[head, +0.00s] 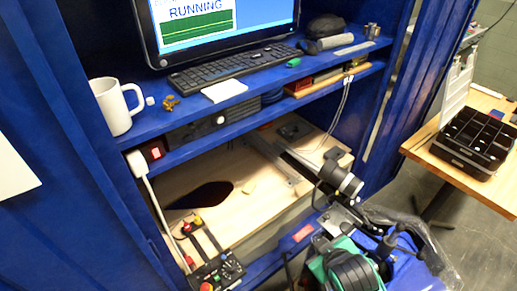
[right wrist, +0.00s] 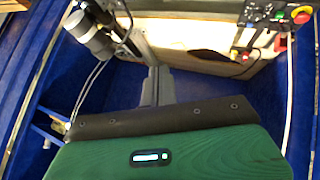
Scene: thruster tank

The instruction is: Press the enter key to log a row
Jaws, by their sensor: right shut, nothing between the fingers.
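The black keyboard (head: 230,65) lies on the upper blue shelf in the head view, in front of the monitor (head: 215,25). The monitor shows "RUNNING" on a blue screen with a green panel. The enter key is too small to pick out. My right gripper (right wrist: 157,72) shows in the right wrist view, with its grey fingers shut and empty. It is low in front of the cabinet, well below and apart from the keyboard. The keyboard is not in the right wrist view. My left gripper is not in view.
A white mug (head: 116,106), a white pad (head: 224,90) and a green item (head: 293,62) share the keyboard shelf. Below are a black cylindrical unit on a beam (head: 340,180) and a control box (head: 215,270). A black tray (head: 474,140) sits on the right table.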

